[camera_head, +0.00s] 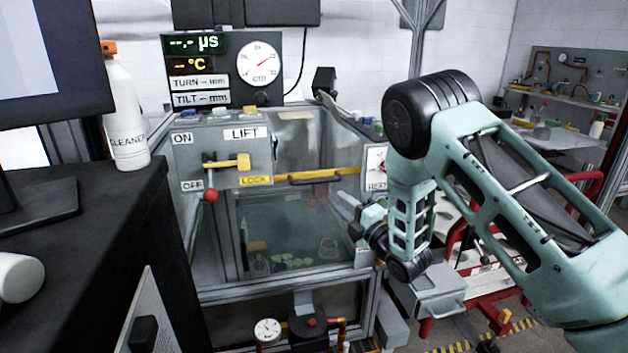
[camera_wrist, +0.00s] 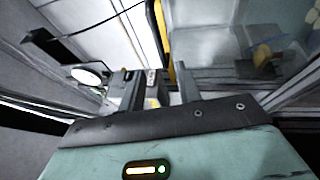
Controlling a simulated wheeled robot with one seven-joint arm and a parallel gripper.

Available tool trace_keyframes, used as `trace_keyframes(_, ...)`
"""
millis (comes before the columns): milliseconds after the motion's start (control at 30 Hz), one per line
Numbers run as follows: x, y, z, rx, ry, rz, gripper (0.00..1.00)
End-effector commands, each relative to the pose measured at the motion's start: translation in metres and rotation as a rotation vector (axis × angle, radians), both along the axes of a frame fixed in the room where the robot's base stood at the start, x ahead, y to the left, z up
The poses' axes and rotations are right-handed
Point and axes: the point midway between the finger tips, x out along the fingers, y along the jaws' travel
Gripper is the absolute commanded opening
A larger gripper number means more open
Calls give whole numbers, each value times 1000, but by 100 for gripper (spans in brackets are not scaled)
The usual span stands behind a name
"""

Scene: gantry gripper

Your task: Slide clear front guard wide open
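The clear front guard (camera_head: 290,225) is a see-through panel on the front of the metal-framed machine. A yellow bar (camera_head: 342,172) with a dark handle (camera_head: 315,178) runs along its top edge. The guard appears to cover the front opening, and pale round pieces show behind it. My gripper (camera_head: 338,204) is in front of the guard's right part, below and right of the handle. In the wrist view my gripper (camera_wrist: 160,88) has its two fingers apart with nothing clearly held between them. The yellow bar (camera_wrist: 160,30) shows beyond the fingers there. Contact with the guard cannot be told.
A grey control box (camera_head: 222,155) with a yellow lever (camera_head: 232,162) and red knob (camera_head: 211,195) sits at the machine's upper left. A dark bench with a cleaner bottle (camera_head: 124,115) stands left. A grey drawer box (camera_head: 430,292) and red rails (camera_head: 480,250) are at right.

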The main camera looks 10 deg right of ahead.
Motion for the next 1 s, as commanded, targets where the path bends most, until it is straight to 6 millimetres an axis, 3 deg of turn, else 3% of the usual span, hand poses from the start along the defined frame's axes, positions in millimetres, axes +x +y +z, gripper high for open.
trace_keyframes(500,93,40,19,1,0,0,34)
trace_keyframes(700,109,46,21,1,1,0,34)
trace_keyframes(1000,112,48,21,2,2,-1,34)
